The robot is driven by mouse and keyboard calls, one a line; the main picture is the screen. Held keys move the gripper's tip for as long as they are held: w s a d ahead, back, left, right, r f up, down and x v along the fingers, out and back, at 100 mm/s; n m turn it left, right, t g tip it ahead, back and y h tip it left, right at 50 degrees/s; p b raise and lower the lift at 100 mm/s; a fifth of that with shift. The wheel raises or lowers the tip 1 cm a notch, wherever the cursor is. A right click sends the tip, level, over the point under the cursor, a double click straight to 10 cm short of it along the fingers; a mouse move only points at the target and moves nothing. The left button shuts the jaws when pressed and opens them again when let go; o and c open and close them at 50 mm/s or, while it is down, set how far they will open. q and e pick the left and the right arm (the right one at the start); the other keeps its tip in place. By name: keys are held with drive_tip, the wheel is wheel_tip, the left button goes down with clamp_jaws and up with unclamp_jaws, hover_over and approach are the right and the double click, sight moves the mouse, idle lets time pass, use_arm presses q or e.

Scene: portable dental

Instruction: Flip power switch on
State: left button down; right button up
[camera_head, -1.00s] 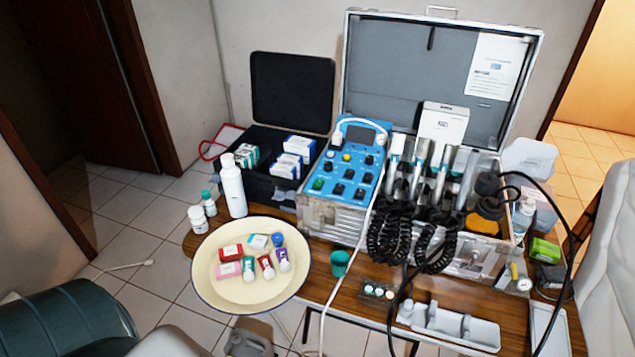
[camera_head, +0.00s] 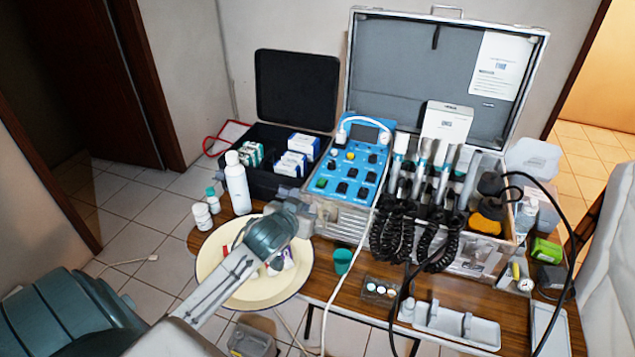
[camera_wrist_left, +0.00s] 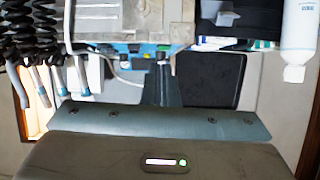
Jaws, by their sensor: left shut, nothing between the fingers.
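The blue control panel (camera_head: 345,172) sits in the open metal case, with several black knobs, a small screen and a green switch (camera_head: 321,183) at its lower left. I cannot tell whether that green switch is the power switch or how it is set. My left gripper (camera_head: 310,208) is over the near left corner of the case, just below the panel, shut and empty. My right gripper is not in view.
A white bottle (camera_head: 237,183) stands left of the case. A cream basin (camera_head: 212,262) lies under my left arm. A green cup (camera_head: 342,261) stands beside it. Coiled black hoses (camera_head: 390,233) hang right of the panel, and a white cable runs down the case front.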

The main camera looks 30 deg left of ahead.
use_arm(q)
drive_tip(key=w+a+r+t, duration=0.1)
drive_tip(key=w+a+r, duration=0.1)
drive_tip(key=w+r, duration=0.2)
drive_tip(key=shift+r+n+t, duration=0.3)
drive_tip(key=shift+r+t, duration=0.05)
drive_tip(key=shift+t, duration=0.05)
drive_tip(key=shift+w, duration=0.1)
drive_tip(key=p, duration=0.3)
hover_over(318, 192)
wheel_tip(318, 192, down, 3)
drive_tip(key=shift+w+a+r, duration=0.1)
drive_tip(key=shift+w+a, duration=0.05)
wheel_tip(318, 192, down, 3)
drive_tip(key=shift+r, duration=0.15)
drive_tip(key=shift+f+p, duration=0.4)
drive_tip(key=shift+f, duration=0.45)
drive_tip(key=shift+f, duration=0.1)
